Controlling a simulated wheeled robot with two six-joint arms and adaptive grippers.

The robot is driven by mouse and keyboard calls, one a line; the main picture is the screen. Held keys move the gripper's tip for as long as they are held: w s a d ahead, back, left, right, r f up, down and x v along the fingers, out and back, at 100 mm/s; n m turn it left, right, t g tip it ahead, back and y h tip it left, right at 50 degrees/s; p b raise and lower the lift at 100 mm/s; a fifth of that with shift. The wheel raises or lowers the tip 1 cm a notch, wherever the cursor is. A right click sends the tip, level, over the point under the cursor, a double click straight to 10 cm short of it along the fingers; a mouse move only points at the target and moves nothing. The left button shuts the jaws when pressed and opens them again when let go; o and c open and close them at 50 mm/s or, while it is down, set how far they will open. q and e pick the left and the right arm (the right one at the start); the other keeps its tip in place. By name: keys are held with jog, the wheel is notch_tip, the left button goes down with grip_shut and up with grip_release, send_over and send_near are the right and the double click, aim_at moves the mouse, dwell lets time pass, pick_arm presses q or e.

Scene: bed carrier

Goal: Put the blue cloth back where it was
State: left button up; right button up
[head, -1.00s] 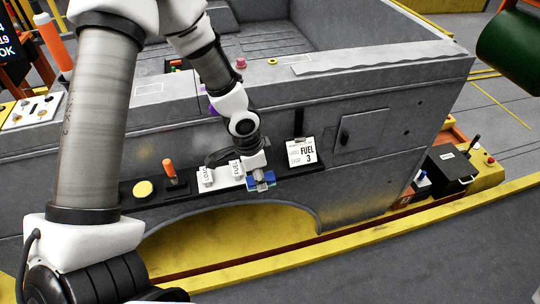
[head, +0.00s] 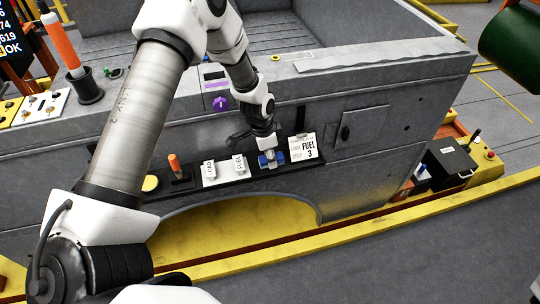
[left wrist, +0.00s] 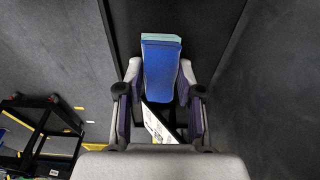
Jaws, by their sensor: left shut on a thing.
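The blue cloth (head: 266,161) shows as a small folded blue pad at the black ledge (head: 222,183) on the grey bed side, between the white labelled pieces and the FUEL 3 card (head: 303,147). My left gripper (head: 268,150) is shut on it. In the left wrist view the cloth (left wrist: 160,70) is a blue block with a pale green far edge, between the two fingers of my left gripper (left wrist: 160,88). I cannot tell whether the cloth touches the ledge.
Two white labelled pieces (head: 222,170), an orange-handled lever (head: 174,163) and a yellow button (head: 150,183) sit left along the ledge. A purple knob (head: 220,104) is above. A black box (head: 450,163) stands at right. The grey floor at lower right is clear.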

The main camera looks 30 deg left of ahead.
aim_at(264, 158)
pick_arm(q)
jog(key=o, duration=1.1)
jog(key=shift+f, duration=0.1)
notch_tip(264, 158, up, 12)
jog(key=s+a, duration=0.1)
jog(key=shift+s, duration=0.2)
jog(key=shift+a, duration=0.1)
